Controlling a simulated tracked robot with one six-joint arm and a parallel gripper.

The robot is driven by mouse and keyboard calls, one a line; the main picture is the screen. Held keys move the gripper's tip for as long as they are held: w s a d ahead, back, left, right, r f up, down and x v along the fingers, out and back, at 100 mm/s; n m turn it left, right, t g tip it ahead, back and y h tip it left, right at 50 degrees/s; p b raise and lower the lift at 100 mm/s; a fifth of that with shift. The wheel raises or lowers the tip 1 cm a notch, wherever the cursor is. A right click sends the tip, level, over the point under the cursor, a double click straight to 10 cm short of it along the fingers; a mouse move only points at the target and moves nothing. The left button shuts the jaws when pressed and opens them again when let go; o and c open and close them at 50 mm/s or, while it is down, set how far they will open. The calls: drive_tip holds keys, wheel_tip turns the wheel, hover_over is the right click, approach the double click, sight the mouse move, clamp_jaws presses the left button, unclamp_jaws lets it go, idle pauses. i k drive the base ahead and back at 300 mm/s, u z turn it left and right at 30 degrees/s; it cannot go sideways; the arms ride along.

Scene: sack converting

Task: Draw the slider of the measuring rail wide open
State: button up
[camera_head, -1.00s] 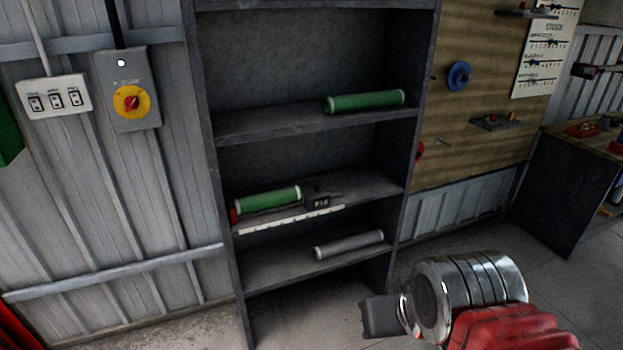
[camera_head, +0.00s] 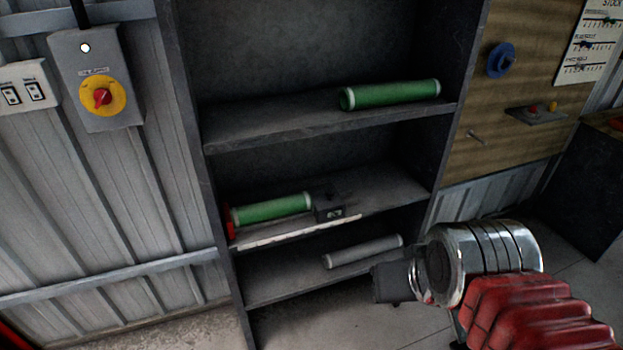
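The measuring rail (camera_head: 285,234) is a pale strip along the front edge of the middle shelf in the grey rack. Its slider (camera_head: 330,212) is a small dark block toward the rail's right part. A green roll (camera_head: 272,209) lies on that shelf, left of the slider, with a red piece (camera_head: 230,222) at its left end. My gripper (camera_head: 388,283) is a dark block at the end of my red and chrome arm, low and to the right of the slider and apart from it. Its fingers cannot be told apart.
Another green roll (camera_head: 390,94) lies on the shelf above and a grey roll (camera_head: 363,251) on the shelf below. The rack's right upright (camera_head: 455,130) stands beside a wooden board (camera_head: 500,120). A switch box (camera_head: 93,85) hangs on the left wall.

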sight(328, 204)
drive_tip(key=u, duration=0.55)
drive_tip(key=i, duration=0.8)
drive_tip(key=u, duration=0.55)
